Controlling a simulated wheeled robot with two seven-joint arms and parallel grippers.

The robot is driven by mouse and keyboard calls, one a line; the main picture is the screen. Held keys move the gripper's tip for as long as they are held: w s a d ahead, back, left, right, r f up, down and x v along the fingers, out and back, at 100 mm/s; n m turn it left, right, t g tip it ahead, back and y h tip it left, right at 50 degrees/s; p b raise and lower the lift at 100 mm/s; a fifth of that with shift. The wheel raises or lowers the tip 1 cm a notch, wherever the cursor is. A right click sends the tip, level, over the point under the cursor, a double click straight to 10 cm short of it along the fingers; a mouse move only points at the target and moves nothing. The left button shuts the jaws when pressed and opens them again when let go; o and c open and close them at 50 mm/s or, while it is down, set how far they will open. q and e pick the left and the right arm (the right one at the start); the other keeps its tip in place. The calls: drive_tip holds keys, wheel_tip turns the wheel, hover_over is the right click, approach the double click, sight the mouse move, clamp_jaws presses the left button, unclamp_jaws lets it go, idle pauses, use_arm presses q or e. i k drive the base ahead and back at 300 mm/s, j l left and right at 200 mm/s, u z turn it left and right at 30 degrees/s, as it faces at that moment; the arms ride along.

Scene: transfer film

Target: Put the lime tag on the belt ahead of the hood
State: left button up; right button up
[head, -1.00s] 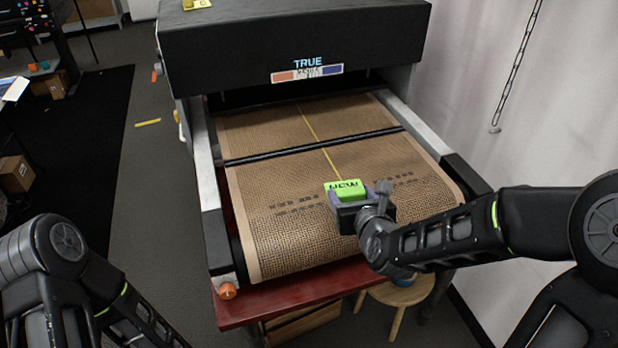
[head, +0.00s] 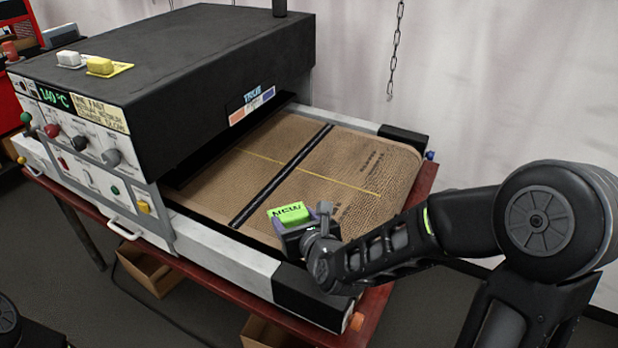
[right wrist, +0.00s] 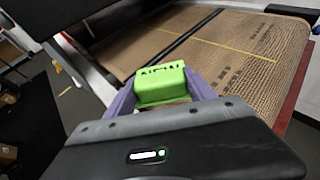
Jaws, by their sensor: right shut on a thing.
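In the right wrist view the lime tag (right wrist: 161,85) sits between the two purple-grey fingers of the right gripper (right wrist: 160,100). The black hood (head: 190,60) covers the belt's far left part in the head view. A black bar and a thin yellow line cross the belt. My left gripper is not in view.
A control panel (head: 85,140) with knobs and a 140 °C display is on the machine's side. A white block (head: 69,59) and a yellow block (head: 100,66) sit on the hood. A chain (head: 395,50) hangs by the curtain. The red table (head: 405,215) edges the belt.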

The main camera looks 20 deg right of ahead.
sight(344, 183)
drive_tip(key=i+j+z, duration=0.45)
drive_tip(key=i+j, duration=0.4)
drive_tip(key=j, duration=0.1)
